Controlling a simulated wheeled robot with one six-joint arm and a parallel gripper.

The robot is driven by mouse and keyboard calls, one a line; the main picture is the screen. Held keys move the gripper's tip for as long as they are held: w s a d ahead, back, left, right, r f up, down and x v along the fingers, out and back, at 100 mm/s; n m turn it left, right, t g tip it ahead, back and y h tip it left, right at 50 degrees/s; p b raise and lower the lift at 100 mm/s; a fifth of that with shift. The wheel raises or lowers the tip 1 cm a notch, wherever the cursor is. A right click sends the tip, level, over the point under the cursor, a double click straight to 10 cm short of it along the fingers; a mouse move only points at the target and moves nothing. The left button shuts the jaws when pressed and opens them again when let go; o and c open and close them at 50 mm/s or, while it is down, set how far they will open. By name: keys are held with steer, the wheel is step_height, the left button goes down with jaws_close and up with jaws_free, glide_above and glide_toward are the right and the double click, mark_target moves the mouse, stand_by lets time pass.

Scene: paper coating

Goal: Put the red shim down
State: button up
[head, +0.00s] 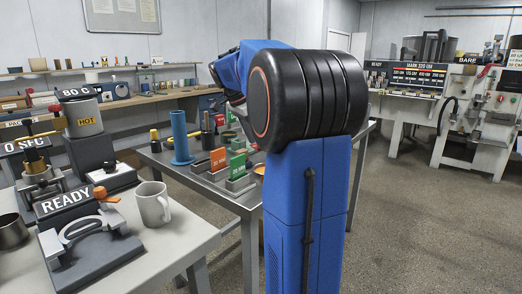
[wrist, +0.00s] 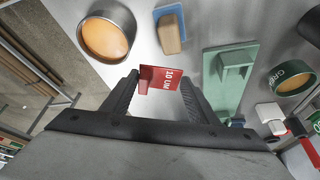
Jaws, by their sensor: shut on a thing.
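The red shim (wrist: 166,78), a small plate with white "10 UM" lettering, shows in the wrist view. My gripper (wrist: 158,85) is shut on it, with one dark finger at each side edge. The shim is seen over the grey table top (wrist: 150,45); I cannot tell its height above it. In the head view my own arm hides the shim and most of the gripper. An orange shim (head: 218,159) and a green shim (head: 238,165) stand upright in grey holders on the middle table.
In the wrist view, a round tin with orange contents (wrist: 107,36), a wooden block on a blue base (wrist: 170,33), a green fixture (wrist: 230,72) and a dark green cup (wrist: 291,78) surround the shim. A blue cylinder (head: 181,137) stands on the middle table.

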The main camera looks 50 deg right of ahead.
mark_target(255, 164)
steer(key=shift+f, duration=3.05)
steer(key=o, duration=0.7)
steer(key=shift+f, duration=0.15)
steer(key=v, duration=1.2)
